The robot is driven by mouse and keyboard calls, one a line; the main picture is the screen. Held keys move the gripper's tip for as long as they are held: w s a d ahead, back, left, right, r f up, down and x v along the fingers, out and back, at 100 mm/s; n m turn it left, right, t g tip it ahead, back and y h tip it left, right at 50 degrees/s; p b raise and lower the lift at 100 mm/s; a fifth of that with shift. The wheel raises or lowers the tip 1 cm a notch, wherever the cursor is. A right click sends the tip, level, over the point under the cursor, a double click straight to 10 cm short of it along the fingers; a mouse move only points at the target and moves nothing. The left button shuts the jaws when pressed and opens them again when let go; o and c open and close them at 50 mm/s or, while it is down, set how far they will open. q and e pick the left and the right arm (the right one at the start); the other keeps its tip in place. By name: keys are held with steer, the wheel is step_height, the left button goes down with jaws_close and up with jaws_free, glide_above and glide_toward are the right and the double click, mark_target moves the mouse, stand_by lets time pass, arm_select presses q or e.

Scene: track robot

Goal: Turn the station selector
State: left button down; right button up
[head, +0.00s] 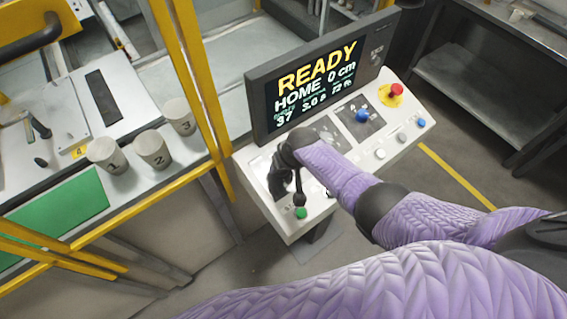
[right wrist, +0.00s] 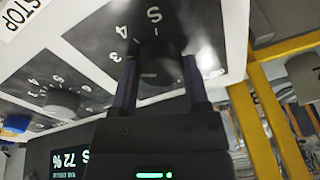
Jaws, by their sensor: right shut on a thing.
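The station selector is a dark round knob (right wrist: 154,65) on a black plate with printed numbers, among them 3 and 4, in the right wrist view. My right gripper (right wrist: 160,78) is shut on it, one finger on each side. In the head view my right gripper (head: 286,180) is over the left part of the white control console (head: 265,207) and hides the knob. The console's screen (head: 316,84) reads READY and HOME 0 cm. My left gripper is not in view.
A red button (head: 396,90) on yellow, a blue button (head: 362,116) and a green button (head: 300,213) sit on the console. A grey knob (right wrist: 62,102) is beside the selector. Numbered cups (head: 152,149) stand left, behind yellow posts (head: 186,75).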

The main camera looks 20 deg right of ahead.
stand_by(0.4)
steer(key=o, duration=1.3)
steer(key=p+v, duration=0.5)
steer(key=v, duration=0.5)
